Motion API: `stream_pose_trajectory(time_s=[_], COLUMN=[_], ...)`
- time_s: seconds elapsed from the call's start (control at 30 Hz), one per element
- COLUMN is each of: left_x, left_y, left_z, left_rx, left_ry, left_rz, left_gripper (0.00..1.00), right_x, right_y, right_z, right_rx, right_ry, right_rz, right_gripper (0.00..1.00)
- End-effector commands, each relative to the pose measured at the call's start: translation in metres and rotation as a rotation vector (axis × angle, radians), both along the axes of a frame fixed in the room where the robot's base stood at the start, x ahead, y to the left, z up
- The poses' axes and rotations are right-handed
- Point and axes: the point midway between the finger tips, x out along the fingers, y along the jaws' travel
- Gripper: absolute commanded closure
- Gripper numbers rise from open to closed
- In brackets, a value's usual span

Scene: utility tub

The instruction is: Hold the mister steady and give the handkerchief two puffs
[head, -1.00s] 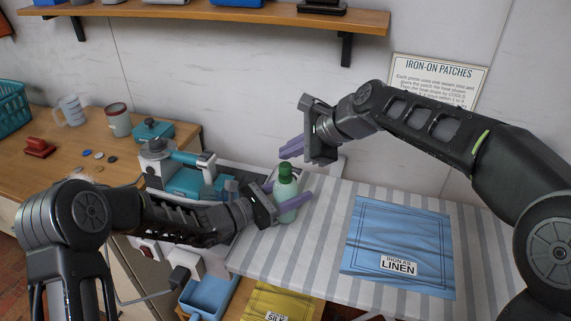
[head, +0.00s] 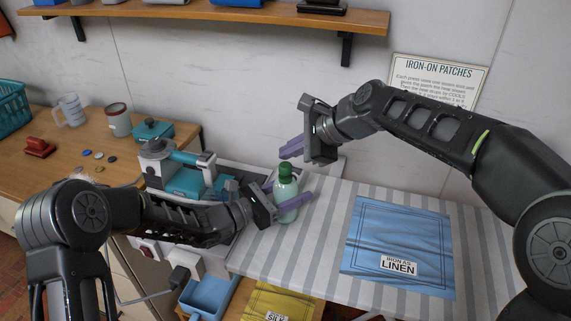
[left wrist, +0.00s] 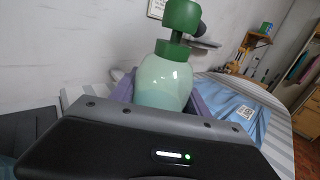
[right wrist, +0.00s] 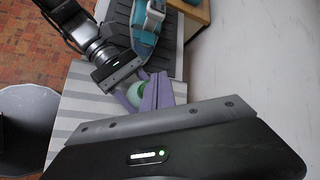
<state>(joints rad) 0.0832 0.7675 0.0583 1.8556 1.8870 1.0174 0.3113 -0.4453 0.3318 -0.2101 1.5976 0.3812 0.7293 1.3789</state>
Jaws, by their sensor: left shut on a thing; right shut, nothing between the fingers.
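The mister (head: 287,197) is a pale green bottle with a dark green pump head. It stands near upright at the left end of the striped board. My left gripper (head: 290,203) is shut around its body. In the left wrist view the mister (left wrist: 165,82) sits between the purple fingers. My right gripper (head: 291,147) is shut and empty, its fingertips just above and behind the pump head, apart from it. In the right wrist view its shut fingers (right wrist: 156,92) partly hide the mister. The handkerchief (head: 398,240), a blue cloth labelled "IRON AS LINEN", lies flat right of the mister.
The striped ironing board (head: 325,215) is clear between mister and cloth. A yellow cloth (head: 275,303) and blue bin (head: 208,295) are below the board's front edge. A shelf (head: 220,14) hangs above.

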Motion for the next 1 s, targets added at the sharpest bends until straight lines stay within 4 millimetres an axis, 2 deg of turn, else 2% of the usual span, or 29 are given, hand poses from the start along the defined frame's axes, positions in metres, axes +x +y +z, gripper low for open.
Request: stream_pose_trajectory(time_s=[0.33, 1.0], left_x=[0.000, 0.000], left_y=[0.000, 0.000], left_z=[0.000, 0.000], left_rx=[0.000, 0.000], left_ry=[0.000, 0.000], left_rz=[0.000, 0.000], left_gripper=[0.99, 0.99], right_x=[0.000, 0.000], right_y=[0.000, 0.000], right_z=[-0.008, -0.012], right_rx=[0.000, 0.000], right_ry=[0.001, 0.001], right_rz=[-0.001, 0.001], right_gripper=[1.00, 1.00])
